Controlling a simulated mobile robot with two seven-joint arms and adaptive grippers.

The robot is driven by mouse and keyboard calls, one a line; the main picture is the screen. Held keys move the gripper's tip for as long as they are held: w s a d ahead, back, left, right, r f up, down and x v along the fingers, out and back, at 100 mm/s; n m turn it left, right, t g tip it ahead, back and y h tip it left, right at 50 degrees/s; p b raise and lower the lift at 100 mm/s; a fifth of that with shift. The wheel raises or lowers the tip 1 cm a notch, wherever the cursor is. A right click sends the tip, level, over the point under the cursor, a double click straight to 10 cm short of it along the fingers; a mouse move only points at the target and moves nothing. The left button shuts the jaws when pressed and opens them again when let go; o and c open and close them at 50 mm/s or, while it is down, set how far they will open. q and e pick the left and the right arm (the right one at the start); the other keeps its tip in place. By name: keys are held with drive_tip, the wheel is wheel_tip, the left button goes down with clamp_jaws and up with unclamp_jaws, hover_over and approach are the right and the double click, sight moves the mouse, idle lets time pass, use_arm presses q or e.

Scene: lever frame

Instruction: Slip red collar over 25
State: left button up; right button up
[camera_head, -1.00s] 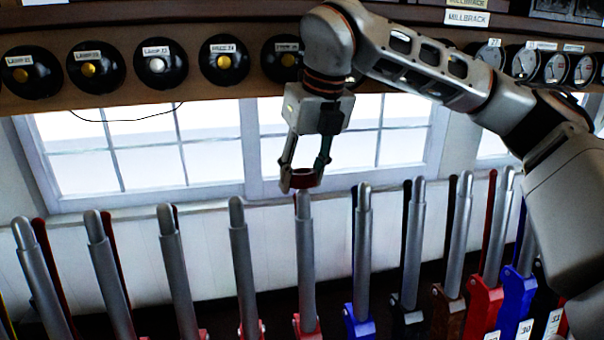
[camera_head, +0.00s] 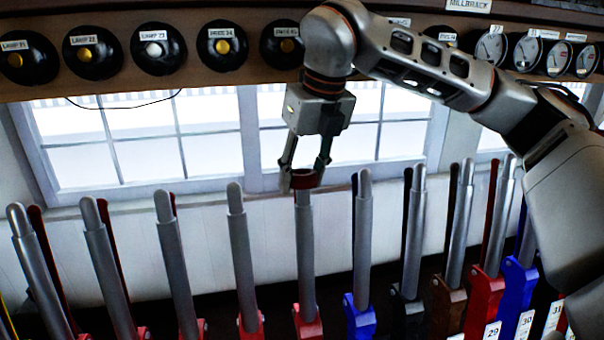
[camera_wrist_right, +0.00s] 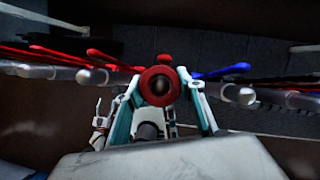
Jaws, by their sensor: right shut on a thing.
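The red collar (camera_head: 303,181) is a short ring between the fingertips of my right gripper (camera_head: 304,176), which is shut on it. The collar also shows in the right wrist view (camera_wrist_right: 160,70), its opening facing the camera with a dull rounded shape inside. A grey lever (camera_head: 306,245) with a red base stands directly under it. By counting back from the lever tagged 29, this is lever 25; its own tag is out of view. The collar is in line with the lever's top and appears to be around the tip, which it hides. My left gripper is not in view.
Similar grey levers stand close on both sides, including one with a red base (camera_head: 241,260) to the left and one with a blue base (camera_head: 362,245) to the right. Behind are a window (camera_head: 215,150) and a shelf of round black instruments (camera_head: 222,46).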

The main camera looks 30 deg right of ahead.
drive_tip(key=shift+s+f+b, duration=0.2)
drive_tip(key=shift+f+b, duration=0.55)
drive_tip(key=shift+f, duration=0.45)
drive_tip(key=o, duration=1.3)
